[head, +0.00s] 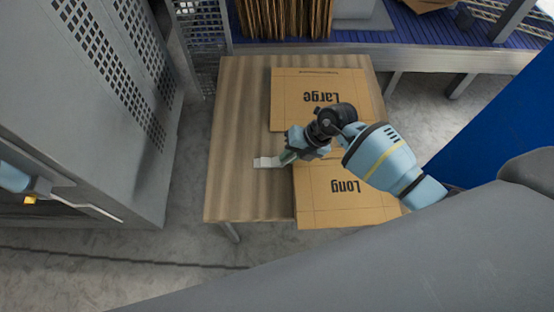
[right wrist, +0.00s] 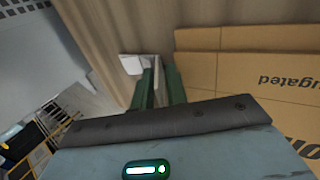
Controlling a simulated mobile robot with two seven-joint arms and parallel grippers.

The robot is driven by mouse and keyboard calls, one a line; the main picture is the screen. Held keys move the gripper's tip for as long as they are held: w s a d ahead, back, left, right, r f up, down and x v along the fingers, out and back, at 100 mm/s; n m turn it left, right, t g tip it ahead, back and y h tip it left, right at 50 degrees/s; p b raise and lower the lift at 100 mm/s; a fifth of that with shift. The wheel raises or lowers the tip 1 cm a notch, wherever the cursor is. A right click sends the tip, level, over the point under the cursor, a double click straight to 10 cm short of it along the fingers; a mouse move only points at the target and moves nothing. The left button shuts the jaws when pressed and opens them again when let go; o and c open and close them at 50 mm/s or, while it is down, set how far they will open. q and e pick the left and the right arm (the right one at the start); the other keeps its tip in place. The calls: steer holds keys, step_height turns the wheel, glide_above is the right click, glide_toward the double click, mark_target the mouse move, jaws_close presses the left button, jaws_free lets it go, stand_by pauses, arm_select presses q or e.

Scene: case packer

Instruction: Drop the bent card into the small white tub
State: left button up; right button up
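A small white piece (head: 267,162) lies on the wooden table, left of the cardboard sheets. It looks like two joined flat parts and may be the bent card; it is too small to be sure. My right gripper (head: 287,157) is low over the table, its fingertips close to the right end of this piece. In the right wrist view the white piece (right wrist: 132,65) shows just beyond the green fingers (right wrist: 160,78), which stand close together. Whether they grip it is unclear. I cannot make out a separate small white tub. My left gripper does not show clearly.
Flat cardboard sheets marked "Large" (head: 345,82) and "Long" (head: 320,203) cover the table's right side. The wooden table (head: 235,120) is bare at left. A grey machine (head: 90,110) stands left; a conveyor (head: 425,30) with upright cardboard (head: 285,18) stands behind.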

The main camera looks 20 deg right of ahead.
steer(key=shift+a+f, duration=0.1)
steer(key=shift+f, duration=0.15)
jaws_close()
steer(key=shift+r, duration=0.2)
steer(key=shift+w+r, duration=0.1)
steer(key=shift+r, duration=0.15)
step_height(320, 180, up, 3)
steer(key=shift+p, duration=0.8)
steer(key=s+p, duration=0.1)
steer(key=s, duration=0.3)
steer(key=s+p, duration=0.1)
steer(key=s, duration=0.4)
steer(key=s+r+p, duration=0.1)
steer(key=s, duration=0.4)
steer(key=shift+s, duration=0.2)
steer(key=shift+s+r+p, duration=0.1)
steer(key=shift+s+p, duration=0.3)
steer(key=shift+s, duration=0.45)
